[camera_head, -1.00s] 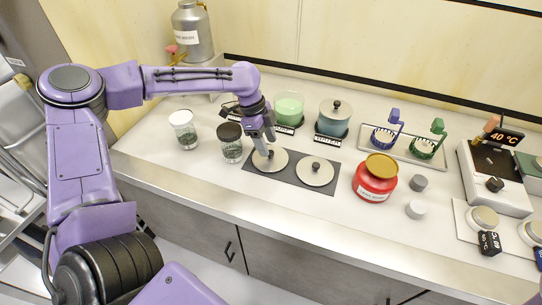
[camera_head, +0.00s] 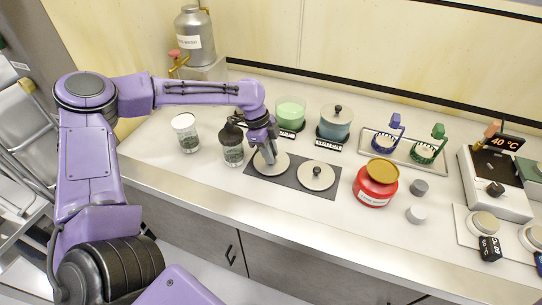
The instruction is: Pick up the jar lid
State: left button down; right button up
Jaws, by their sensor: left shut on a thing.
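Two pale grey round lids with knobs lie on a dark mat (camera_head: 293,182) on the counter: a left lid (camera_head: 281,168) and a right lid (camera_head: 317,176). My left gripper (camera_head: 271,159) reaches down over the left lid and is shut on its knob, which the fingers hide. The left lid looks flat on the mat; I cannot tell if there is a gap under it. Two glass jars stand left of the mat, one with a white top (camera_head: 188,134) and one with a dark top (camera_head: 232,146). My right gripper is not in view.
Behind the mat stand a green beaker (camera_head: 290,111) and a lidded blue-grey pot (camera_head: 335,122). A red jar with a gold top (camera_head: 376,184) and small grey cylinders stand to the right. A metal canister (camera_head: 195,34) is at the back left. The counter's front strip is clear.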

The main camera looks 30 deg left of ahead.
pick_arm(q)
notch_tip(320, 180, up, 3)
jog(key=s+d+r+b, duration=0.2)
jog(key=s+d+r, duration=0.5)
jog(key=s, duration=0.5)
notch_tip(320, 180, up, 2)
jog(key=shift+r, duration=0.25)
